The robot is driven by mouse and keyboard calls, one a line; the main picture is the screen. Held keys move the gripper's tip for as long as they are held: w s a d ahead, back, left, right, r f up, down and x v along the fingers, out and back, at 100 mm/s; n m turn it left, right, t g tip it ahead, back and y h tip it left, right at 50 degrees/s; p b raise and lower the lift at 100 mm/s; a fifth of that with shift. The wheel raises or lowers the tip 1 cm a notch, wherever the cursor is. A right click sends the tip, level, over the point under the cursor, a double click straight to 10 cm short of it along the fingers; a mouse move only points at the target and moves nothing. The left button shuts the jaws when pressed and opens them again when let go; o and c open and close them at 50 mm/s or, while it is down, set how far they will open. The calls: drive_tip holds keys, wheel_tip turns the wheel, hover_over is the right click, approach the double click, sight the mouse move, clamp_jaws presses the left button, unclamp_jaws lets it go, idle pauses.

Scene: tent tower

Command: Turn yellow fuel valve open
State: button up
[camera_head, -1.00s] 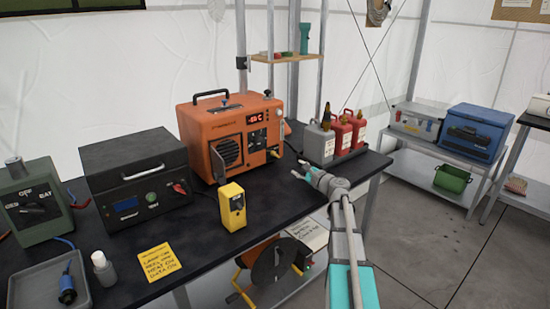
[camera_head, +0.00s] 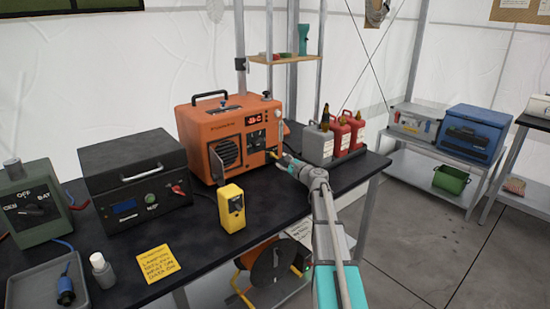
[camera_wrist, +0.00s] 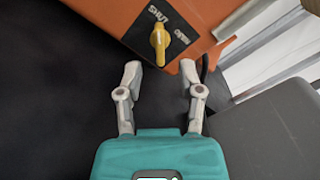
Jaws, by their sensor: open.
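The yellow fuel valve (camera_wrist: 159,42) is a small yellow handle on a black plate, on the side of the orange heater. In the wrist view it lies just ahead of my gripper (camera_wrist: 160,82), slightly above the gap between the fingertips. The fingers are open with nothing between them. In the head view the orange heater (camera_head: 222,130) stands on the black table, and my gripper (camera_head: 281,160) is at its lower right front corner. The valve is hard to make out there, close to the gripper tips. The plate has lettering, partly readable as "SHUT".
Grey and red fuel cans (camera_head: 343,134) stand on the table right of my gripper. A yellow box (camera_head: 232,208) stands in front of the heater. A black case (camera_head: 135,177) is to its left. The table front (camera_head: 290,203) near my arm is clear.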

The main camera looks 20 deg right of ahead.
sight(276, 157)
drive_tip(key=shift+x, duration=2.6)
clamp_jaws()
